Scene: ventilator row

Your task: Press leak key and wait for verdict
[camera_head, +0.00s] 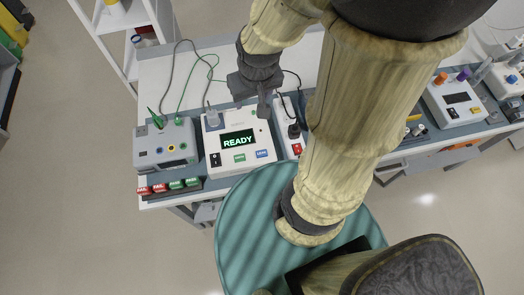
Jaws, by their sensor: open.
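A white tester (214,143) stands on the bench, its screen (238,141) lit with green READY. Under the screen are a green key (239,157) and a blue key (262,154); their lettering is too small to read surely, so I cannot confirm which is the leak key. A black rocker switch (215,160) sits at the panel's left. My gripper (264,108) is open, pointing down over the tester's back right edge, behind the keys in the picture. It appears apart from both keys. My arm hides the bench to the right.
A grey unit (165,146) with green leads stands left of the tester. Red FAIL tags (152,189) and green PASS tags (184,183) lie in front of it. A power strip (297,143) with a black plug is close on the right. More devices (455,101) stand further right.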

